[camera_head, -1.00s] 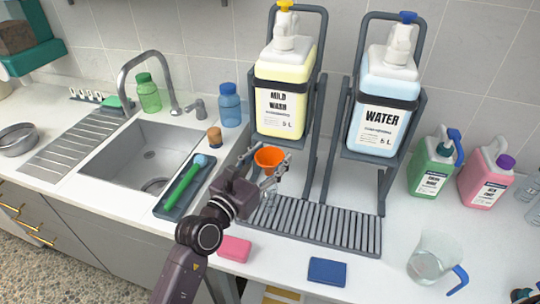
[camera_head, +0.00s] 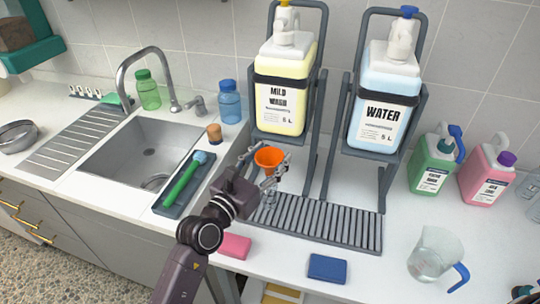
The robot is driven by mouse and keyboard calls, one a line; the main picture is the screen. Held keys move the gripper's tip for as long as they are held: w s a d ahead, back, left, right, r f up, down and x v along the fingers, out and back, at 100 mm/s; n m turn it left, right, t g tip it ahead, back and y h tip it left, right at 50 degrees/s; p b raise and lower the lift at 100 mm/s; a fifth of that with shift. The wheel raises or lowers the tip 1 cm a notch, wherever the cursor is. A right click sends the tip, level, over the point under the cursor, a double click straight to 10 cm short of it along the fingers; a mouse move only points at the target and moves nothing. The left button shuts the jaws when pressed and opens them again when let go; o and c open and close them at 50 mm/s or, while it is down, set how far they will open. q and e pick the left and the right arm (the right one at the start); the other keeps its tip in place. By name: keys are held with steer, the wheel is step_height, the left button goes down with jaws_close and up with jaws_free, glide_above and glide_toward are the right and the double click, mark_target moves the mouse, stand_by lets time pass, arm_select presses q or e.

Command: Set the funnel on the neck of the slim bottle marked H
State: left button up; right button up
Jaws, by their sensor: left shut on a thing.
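The orange funnel (camera_head: 269,157) is upright, wide mouth up, in front of the mild wash stand. My left gripper (camera_head: 274,173) is shut on it from the near side. A clear, slim bottle-like shape (camera_head: 268,193) shows just below the funnel, on the slatted drip tray. The gripper partly hides it, and I cannot read a mark H on it. I cannot tell whether the funnel's spout touches or enters its neck. My right gripper is not in view.
The yellow mild wash jug (camera_head: 283,88) and the blue water jug (camera_head: 382,100) stand on dark racks behind the drip tray (camera_head: 335,222). A pink sponge (camera_head: 234,245), a blue sponge (camera_head: 328,268) and a clear measuring jug (camera_head: 430,255) lie nearer. The sink (camera_head: 145,155) is left.

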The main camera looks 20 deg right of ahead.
arm_select(q)
steer(key=shift+f, duration=0.5)
stand_by(0.5)
steer(key=o, duration=1)
steer(key=shift+c, duration=0.2)
steer(key=v, duration=1.2)
steer(key=shift+r, duration=0.1)
